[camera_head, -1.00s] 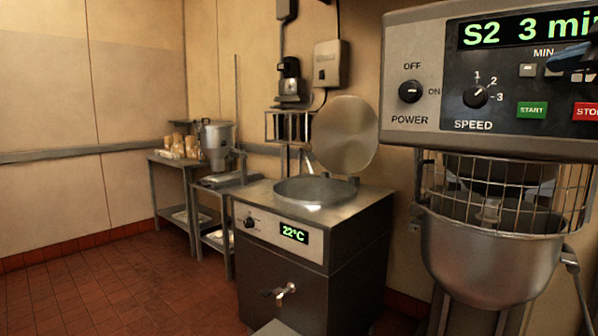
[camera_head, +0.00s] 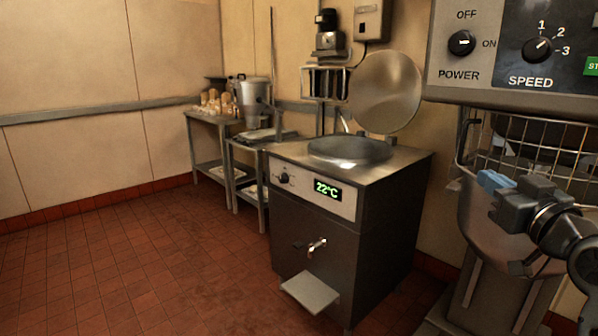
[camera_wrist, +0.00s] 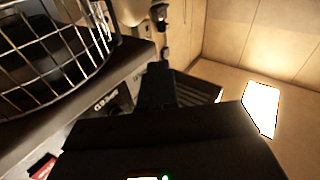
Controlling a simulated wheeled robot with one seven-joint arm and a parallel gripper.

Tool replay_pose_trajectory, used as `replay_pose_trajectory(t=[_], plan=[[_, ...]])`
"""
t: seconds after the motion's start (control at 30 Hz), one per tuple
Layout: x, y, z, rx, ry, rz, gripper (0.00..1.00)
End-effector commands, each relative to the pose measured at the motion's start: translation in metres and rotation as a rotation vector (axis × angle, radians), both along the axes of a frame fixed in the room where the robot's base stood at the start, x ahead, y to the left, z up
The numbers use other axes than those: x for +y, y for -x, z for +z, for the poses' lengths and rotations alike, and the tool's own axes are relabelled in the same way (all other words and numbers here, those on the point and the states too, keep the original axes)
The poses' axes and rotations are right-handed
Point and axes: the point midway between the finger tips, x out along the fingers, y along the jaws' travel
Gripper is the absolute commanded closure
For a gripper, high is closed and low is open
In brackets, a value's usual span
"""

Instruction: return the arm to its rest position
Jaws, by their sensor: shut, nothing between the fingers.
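My gripper (camera_head: 487,181) shows at the right of the head view, its blue-tipped fingers together and pointing left. It holds nothing. It is in front of the steel mixer bowl (camera_head: 486,232) and its wire guard (camera_head: 540,150) in that view; I cannot tell the gap between them. My arm runs from it to the right edge of the picture. In the wrist view my gripper (camera_wrist: 157,85) is a dark shape at the middle, with the wire guard (camera_wrist: 45,50) at the upper left.
The mixer's control panel (camera_head: 500,60) is above my gripper. A steel kettle (camera_head: 320,235) with raised lid (camera_head: 385,92) and "22°C" display stands left of the mixer. Side tables (camera_head: 217,120) stand behind it. The red tiled floor (camera_head: 120,265) at left is clear.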

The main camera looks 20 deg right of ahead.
Motion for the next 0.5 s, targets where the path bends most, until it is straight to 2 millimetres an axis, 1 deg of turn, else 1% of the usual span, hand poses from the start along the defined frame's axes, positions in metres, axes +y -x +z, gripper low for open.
replay_pose_trajectory(t=[0.03,0.1,0.17,0.2,0.27,0.3,0.37,0.4,0.47,0.5], plan=[[0.018,0.002,-0.023,0.005,-0.039,0.007,1.00],[0.038,0.008,-0.047,0.009,-0.082,0.005,1.00],[0.056,0.015,-0.067,0.012,-0.114,0.005,1.00],[0.067,0.021,-0.080,0.016,-0.135,0.005,1.00],[0.085,0.030,-0.099,0.028,-0.162,0.005,1.00],[0.096,0.038,-0.111,0.033,-0.178,0.004,1.00],[0.113,0.050,-0.128,0.046,-0.201,0.005,1.00],[0.125,0.059,-0.139,0.056,-0.213,0.006,1.00],[0.141,0.074,-0.155,0.070,-0.229,0.007,1.00],[0.151,0.085,-0.164,0.081,-0.236,0.008,1.00]])
